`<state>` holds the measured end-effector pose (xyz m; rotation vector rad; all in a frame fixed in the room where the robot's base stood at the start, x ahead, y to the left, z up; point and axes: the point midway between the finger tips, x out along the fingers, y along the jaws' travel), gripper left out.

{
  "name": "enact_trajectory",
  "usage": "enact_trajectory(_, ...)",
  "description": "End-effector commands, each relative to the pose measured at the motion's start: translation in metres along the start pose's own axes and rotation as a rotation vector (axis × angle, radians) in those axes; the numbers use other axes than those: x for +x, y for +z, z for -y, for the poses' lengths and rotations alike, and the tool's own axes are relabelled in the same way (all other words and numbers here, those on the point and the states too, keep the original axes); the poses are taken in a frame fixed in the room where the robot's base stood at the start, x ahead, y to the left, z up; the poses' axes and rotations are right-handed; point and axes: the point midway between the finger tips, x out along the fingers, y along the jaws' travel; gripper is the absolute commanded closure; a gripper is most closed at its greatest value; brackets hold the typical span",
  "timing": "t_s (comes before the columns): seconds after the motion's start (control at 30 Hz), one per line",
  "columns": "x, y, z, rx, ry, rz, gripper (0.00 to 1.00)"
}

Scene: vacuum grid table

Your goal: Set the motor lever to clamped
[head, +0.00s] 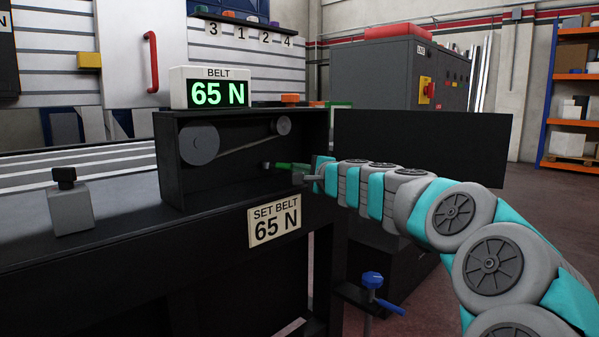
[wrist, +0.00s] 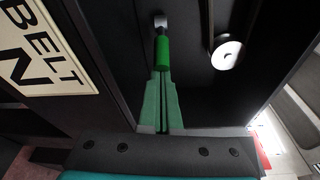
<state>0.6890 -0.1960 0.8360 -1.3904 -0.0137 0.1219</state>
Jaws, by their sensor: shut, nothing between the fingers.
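The motor lever (head: 286,166) has a bright green grip and sits low in the open front of the black belt box (head: 222,190). In the wrist view the lever's green grip (wrist: 163,53) lies straight ahead, joined to a grey end on the box's inner face. My gripper (head: 298,176) is at the right end of the lever. In the wrist view my gripper (wrist: 162,80) has its two tapered fingers together and empty, tips at the near end of the grip. I cannot tell whether they touch it. No clamped marking is visible.
Inside the box a belt (head: 240,144) runs between a large pulley (head: 199,145) and a small pulley (head: 283,126). The display (head: 210,93) reads 65 N, as does the SET BELT sign (head: 274,221). A blue-topped knob (head: 372,279) stands below my arm.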

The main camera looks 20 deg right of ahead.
Motion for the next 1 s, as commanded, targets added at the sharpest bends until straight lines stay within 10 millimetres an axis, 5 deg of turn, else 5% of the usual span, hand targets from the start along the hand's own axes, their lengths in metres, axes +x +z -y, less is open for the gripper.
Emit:
enact_trajectory(0.5,-0.008,0.017,-0.004,0.016,-0.054,-0.295,1.0)
enact_trajectory(1.0,-0.013,0.023,-0.005,0.019,-0.054,-0.298,1.0)
